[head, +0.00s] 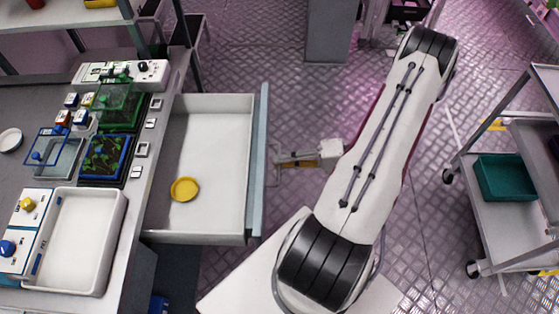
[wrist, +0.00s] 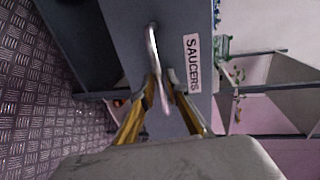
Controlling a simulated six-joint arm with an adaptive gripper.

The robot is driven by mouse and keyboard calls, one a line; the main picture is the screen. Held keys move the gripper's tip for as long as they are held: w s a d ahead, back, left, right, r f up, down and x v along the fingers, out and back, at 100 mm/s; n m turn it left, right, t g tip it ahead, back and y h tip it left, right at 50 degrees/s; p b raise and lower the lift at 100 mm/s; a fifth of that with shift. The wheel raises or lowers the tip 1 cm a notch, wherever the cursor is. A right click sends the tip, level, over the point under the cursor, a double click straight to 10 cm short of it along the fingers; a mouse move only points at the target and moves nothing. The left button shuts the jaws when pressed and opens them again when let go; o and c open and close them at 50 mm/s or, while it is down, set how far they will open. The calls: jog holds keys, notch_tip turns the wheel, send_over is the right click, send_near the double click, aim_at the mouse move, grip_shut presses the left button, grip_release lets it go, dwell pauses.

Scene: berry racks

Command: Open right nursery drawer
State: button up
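A wide white drawer (head: 222,120) stands pulled out from the counter, with a grey-blue front panel (head: 259,190). A round yellow saucer (head: 184,189) lies inside it. In the wrist view the drawer front (wrist: 128,30) carries a label reading SAUCERS (wrist: 192,63). A curved metal handle (wrist: 152,45) sticks out from the front. My gripper (head: 280,161) is at the handle, outside the drawer front. In the wrist view its two yellow-sided fingers (wrist: 162,82) converge closely on either side of the handle and look shut on it.
The counter on the left bears a white tray (head: 122,240), plant boxes (head: 105,158) and small control units. A grey cart with a green bin (head: 505,178) stands at the right. Open metal floor (head: 420,220) lies between my arm and the cart.

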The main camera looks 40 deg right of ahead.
jog(key=v, duration=1)
jog(key=shift+s+d, duration=0.2)
dwell(0.5)
